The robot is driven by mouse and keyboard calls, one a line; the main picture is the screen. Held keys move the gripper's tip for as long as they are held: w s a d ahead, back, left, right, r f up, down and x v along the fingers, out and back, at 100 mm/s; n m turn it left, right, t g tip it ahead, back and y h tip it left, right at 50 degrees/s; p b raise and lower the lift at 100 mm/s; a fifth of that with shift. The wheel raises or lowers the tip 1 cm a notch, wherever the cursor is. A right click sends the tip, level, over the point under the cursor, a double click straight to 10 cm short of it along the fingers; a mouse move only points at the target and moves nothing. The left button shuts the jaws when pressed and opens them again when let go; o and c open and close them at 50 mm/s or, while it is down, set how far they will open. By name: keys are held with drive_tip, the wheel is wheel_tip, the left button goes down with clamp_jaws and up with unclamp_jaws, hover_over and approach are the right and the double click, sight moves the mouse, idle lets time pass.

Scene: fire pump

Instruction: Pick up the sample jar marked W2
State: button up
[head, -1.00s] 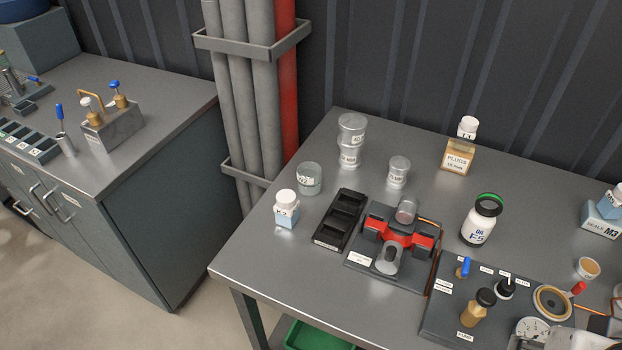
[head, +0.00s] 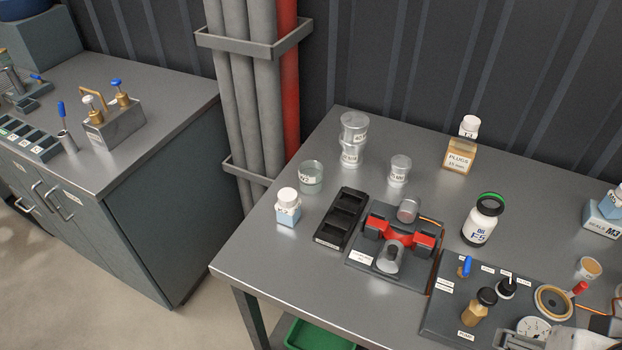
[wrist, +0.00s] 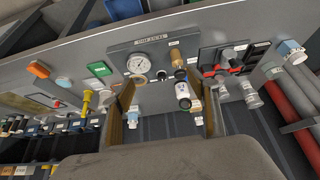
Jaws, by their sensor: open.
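I cannot pick out the clear jar surely in the wrist view.
A black slotted tray (head: 342,219) and a red-jawed fixture (head: 397,238) stand right of the jars. The bench's left edge is near the jars.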

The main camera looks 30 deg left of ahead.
drive_tip(key=w+a+r+n+t, duration=0.2)
drive_tip(key=w, duration=1.3)
drive_tip(key=w+a+f+n+t+y, duration=0.2)
drive_tip(key=w+a+n, duration=0.1)
drive_tip(key=w+a, duration=0.9)
drive_tip(key=n+g+y, duration=0.2)
drive_tip(key=n+y, duration=0.5)
drive_tip(key=y, duration=0.2)
approach(317, 175)
drive_tip(key=x, duration=0.5)
drive_tip(key=shift+w+d+r, duration=0.1)
drive_tip(key=shift+w+d, duration=0.15)
drive_tip(key=shift+w, duration=0.15)
drive_tip(key=shift+s+a+g+y, duration=0.25)
drive_tip(key=shift+g+y, duration=0.15)
drive_tip(key=shift+x, duration=1.35)
